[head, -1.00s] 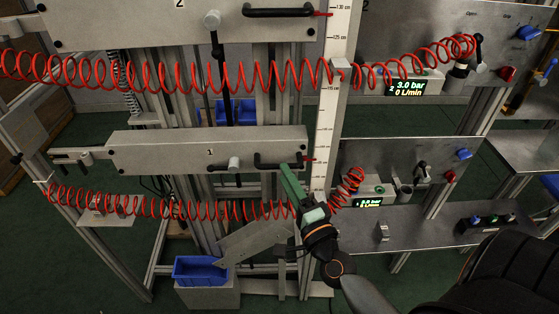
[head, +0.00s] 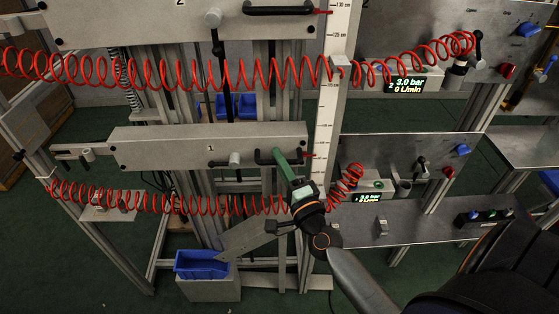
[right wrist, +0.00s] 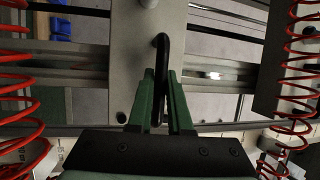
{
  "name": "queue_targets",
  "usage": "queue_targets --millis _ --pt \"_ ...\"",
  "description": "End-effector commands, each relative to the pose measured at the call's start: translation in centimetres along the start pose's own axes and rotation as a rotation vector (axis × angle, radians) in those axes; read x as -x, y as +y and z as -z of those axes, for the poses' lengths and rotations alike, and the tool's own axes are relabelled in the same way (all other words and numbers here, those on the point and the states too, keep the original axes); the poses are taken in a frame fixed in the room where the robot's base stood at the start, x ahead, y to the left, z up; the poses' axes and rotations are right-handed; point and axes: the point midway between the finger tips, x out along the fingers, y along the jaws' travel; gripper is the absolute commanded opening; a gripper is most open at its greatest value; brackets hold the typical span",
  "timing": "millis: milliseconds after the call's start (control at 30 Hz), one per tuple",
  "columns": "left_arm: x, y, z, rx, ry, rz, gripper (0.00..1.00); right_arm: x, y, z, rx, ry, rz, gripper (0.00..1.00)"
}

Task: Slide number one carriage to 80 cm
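The number one carriage (head: 200,149) is a grey plate marked 1 at the lower level in the head view. It bears a grey knob (head: 235,159) and a black handle (head: 262,157), with a red pointer at its right end beside the vertical white scale (head: 325,120). The numbers beside that pointer are too small to read. My right gripper (head: 284,158), with green fingers, is at the right part of the handle. In the right wrist view the handle (right wrist: 162,52) runs between the two fingertips; whether they clamp it is unclear. My left gripper is out of view.
The number two carriage (head: 120,20) is above. Pressure panels with displays (head: 405,86) stand to the right. A blue bin (head: 200,263) sits on a grey block below.

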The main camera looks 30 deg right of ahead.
Motion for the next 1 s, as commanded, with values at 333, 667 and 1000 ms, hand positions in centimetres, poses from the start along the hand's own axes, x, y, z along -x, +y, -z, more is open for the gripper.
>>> queue_targets --millis 333,667,1000 --pt "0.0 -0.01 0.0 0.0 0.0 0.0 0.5 0.02 0.02 0.0 0.0 0.0 0.0 0.0" --pt "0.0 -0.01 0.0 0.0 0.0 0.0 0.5 0.03 0.03 -0.01 0.0 0.0 -0.001 0.0" --pt "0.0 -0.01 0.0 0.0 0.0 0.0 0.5 0.03 0.03 -0.01 0.0 0.0 -0.001 0.0"
